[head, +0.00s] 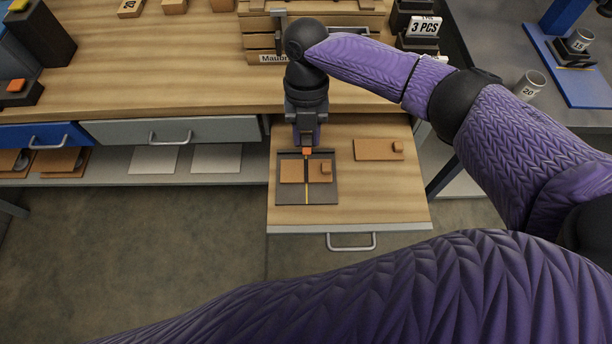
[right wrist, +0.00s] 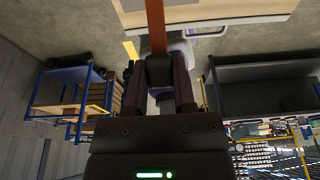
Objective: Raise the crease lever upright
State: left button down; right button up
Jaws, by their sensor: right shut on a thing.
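The crease lever shows as a small orange end (head: 307,152) at the back edge of a dark creasing board (head: 284,198). In the right wrist view it is an orange-red bar (right wrist: 155,28) running out from between my fingers. My right gripper (head: 307,143) points down over the back of the board and is shut on the lever; its fingers also show in the right wrist view (right wrist: 160,68). The lever's exact tilt is hard to tell. A brown card (head: 292,172) lies on the board, with a yellow strip (head: 307,194) down the middle. My left gripper is out of view.
The board sits on a pulled-out wooden drawer (head: 385,200) with a metal handle (head: 352,246). Wooden trays (head: 262,42) stand behind on the bench. The drawer's front right is clear.

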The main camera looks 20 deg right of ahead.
jog(key=shift+w+d+r, duration=0.1)
jog(key=shift+w+r, duration=0.15)
jog(key=shift+w, duration=0.05)
jog(key=shift+w+d+b, duration=0.1)
jog(key=shift+w+b, duration=0.2)
jog(key=shift+b, duration=0.05)
jog(key=shift+w+d+r+b, duration=0.15)
jog(key=shift+w+r+b, duration=0.1)
jog(key=shift+w+b, duration=0.4)
jog(key=shift+w+d+r, duration=0.1)
jog(key=shift+w+r, duration=0.15)
